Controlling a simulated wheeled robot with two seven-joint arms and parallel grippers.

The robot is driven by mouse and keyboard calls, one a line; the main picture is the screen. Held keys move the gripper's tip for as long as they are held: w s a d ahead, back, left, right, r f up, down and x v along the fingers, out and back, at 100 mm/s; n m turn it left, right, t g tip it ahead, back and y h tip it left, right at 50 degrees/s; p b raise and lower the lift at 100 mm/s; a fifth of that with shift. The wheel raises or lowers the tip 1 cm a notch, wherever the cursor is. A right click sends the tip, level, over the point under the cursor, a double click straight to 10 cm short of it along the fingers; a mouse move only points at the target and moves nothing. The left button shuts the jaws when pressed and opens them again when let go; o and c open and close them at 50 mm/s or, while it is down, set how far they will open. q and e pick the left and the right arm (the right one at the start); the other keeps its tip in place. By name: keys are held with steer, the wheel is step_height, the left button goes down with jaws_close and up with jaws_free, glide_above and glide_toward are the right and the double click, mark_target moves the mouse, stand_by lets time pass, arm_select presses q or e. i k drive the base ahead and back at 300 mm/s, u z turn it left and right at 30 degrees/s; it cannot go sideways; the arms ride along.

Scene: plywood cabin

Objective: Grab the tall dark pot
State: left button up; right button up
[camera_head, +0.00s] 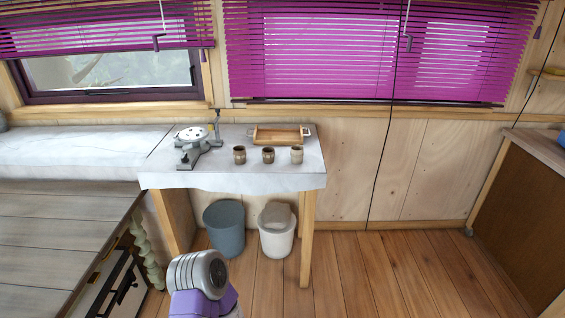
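Three small brownish pots stand upright in a row on the white-covered table (230,179). The left pot (239,155) and the middle pot (268,155) look darker. The right pot (296,155) is lighter and looks slightly taller. I cannot tell for sure which is the tall dark one. All three stand apart from each other, with nothing touching them. Neither of my grippers is in view. Only a silver and purple part of my own arm shows at the bottom, well in front of the table.
Behind the pots lies a wooden tray (277,141). A grey device with a round white top (192,135) stands to their left. Under the table are a dark blue-grey bin (225,230) and a white bin (277,236). Floor right of the table is clear up to a brown cabinet (530,215).

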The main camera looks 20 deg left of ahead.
mark_target(239, 154)
steer(key=z, duration=0.65)
steer(key=i, duration=0.35)
steer(key=u, duration=1)
steer(key=i, duration=1.4)
steer(key=u, duration=1.25)
